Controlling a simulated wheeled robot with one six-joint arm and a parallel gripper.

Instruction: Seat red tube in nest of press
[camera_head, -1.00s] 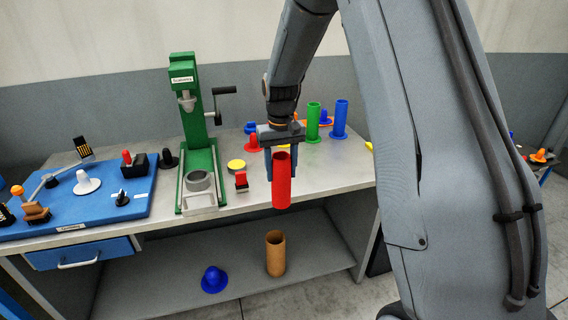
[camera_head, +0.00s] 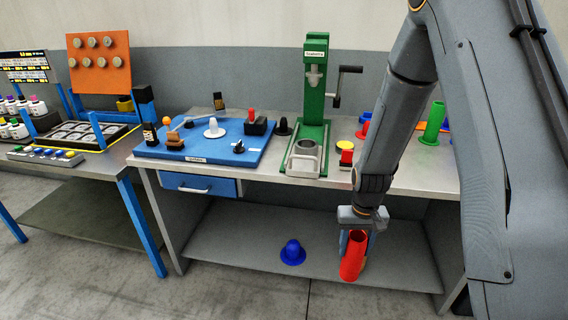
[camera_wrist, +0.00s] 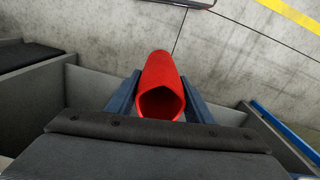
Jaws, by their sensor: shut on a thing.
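My gripper (camera_head: 357,243) is shut on the red tube (camera_head: 354,258). It holds the tube in front of the bench, below the level of the bench top, with the tube slightly tilted in the head view. In the wrist view the red tube (camera_wrist: 163,88) lies between the two blue fingers, its open end facing the camera. The green press (camera_head: 315,85) stands on the bench, up and to the left of my gripper. Its nest, a grey ring (camera_head: 304,147) at the front of the press base, looks empty. The press ram hangs well above the nest.
A red and yellow button box (camera_head: 345,153) stands right of the press. A blue board (camera_head: 205,143) with several small fixtures lies to the left. A blue cone-shaped piece (camera_head: 292,253) sits on the lower shelf. A green tube (camera_head: 433,125) stands at the right.

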